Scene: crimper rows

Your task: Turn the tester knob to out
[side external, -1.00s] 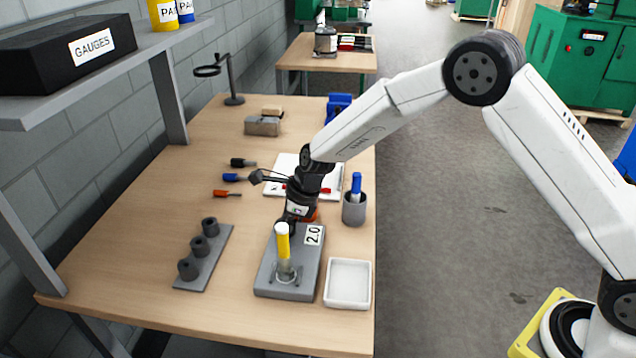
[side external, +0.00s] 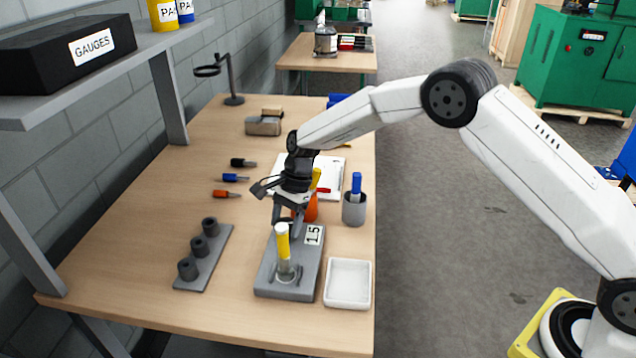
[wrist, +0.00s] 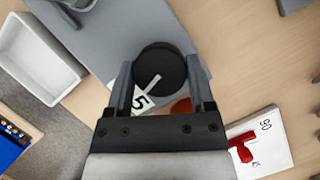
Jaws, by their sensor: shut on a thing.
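The tester is a grey block (side external: 309,268) at the front of the bench, with a clear tube and yellow plunger (side external: 282,245) standing on it. Its white label (side external: 313,235) reads 1.5. In the wrist view the tester knob (wrist: 158,70) is a round black disc with a white pointer line slanting towards the partly hidden label (wrist: 143,103). My gripper (wrist: 160,85) is shut on the knob, one finger on each side of it. In the side view my gripper (side external: 288,228) comes down at the tester's back edge, and the knob is hidden there.
A white tray (side external: 348,300) stands right of the tester, and a grey rack of dark cylinders (side external: 200,250) left. Behind are an orange object (side external: 311,210), a grey cup (side external: 354,210) with a blue-handled tool, and a white board (side external: 328,180). Small screwdrivers (side external: 235,178) lie left.

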